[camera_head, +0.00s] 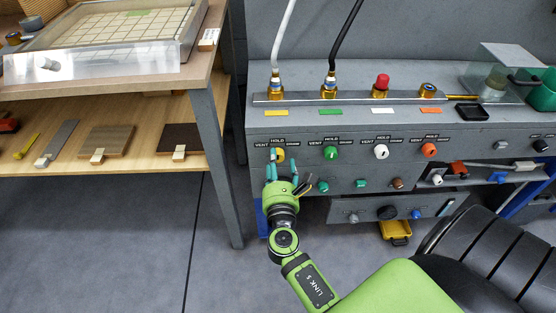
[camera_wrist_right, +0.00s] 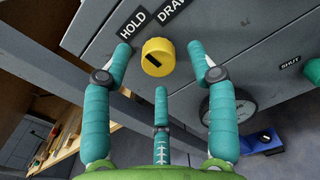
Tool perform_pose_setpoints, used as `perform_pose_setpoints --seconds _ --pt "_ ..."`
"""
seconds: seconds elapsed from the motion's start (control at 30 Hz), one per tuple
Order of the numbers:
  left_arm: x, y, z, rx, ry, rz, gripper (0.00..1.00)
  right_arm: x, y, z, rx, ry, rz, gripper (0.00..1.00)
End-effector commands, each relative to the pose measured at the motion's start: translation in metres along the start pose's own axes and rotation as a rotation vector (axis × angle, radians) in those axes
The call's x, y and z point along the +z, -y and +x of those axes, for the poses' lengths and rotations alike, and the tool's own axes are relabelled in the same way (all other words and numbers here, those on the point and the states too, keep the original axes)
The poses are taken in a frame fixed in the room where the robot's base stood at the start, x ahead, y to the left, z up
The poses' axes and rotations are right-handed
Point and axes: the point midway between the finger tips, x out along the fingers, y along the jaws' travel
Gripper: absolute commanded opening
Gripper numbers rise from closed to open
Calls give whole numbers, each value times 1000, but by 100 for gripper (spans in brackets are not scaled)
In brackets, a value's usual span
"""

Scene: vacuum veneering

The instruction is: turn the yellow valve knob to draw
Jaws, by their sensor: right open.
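The yellow valve knob (camera_head: 281,155) is on the front of the grey bench, at the left end of a row of knobs. In the right wrist view the yellow knob (camera_wrist_right: 158,57) shows a short dark mark on its face, with the labels HOLD (camera_wrist_right: 133,25) and DRAW (camera_wrist_right: 170,11) beside it. My right gripper (camera_head: 276,164) is at the knob, open. In the wrist view its teal fingers (camera_wrist_right: 160,74) stand around the knob, with visible gaps to it. The fingers partly hide the knob in the head view. My left gripper is not in view.
Green (camera_head: 331,152), white (camera_head: 381,151) and orange (camera_head: 429,150) knobs follow to the right. Hoses rise from fittings on the bench top. A wooden shelf (camera_head: 110,180) with samples and its metal leg (camera_head: 217,165) stand close on the left. A black chair (camera_head: 490,250) is at lower right.

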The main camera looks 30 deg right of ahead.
Motion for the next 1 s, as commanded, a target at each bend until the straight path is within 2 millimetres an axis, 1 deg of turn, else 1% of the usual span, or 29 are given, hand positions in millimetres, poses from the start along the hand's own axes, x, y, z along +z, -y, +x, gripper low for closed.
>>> perform_pose_setpoints --seconds 0.03,0.1,0.2,0.47,0.5,0.57,0.6,1.0 --pt "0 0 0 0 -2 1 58 0 0 7 0 1 -1 58" --pt "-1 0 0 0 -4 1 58 0 0 13 0 0 -1 58" --pt "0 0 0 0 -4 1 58 0 0 18 1 -1 0 58" --pt "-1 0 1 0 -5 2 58 -1 0 19 1 -2 1 58" --pt "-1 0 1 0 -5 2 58 -1 0 19 1 -2 1 42" --pt "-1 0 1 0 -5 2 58 -1 0 18 1 -2 1 18" --pt "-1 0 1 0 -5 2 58 -1 0 18 1 -2 1 3" --pt "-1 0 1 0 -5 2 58 -3 0 18 1 -6 4 2"
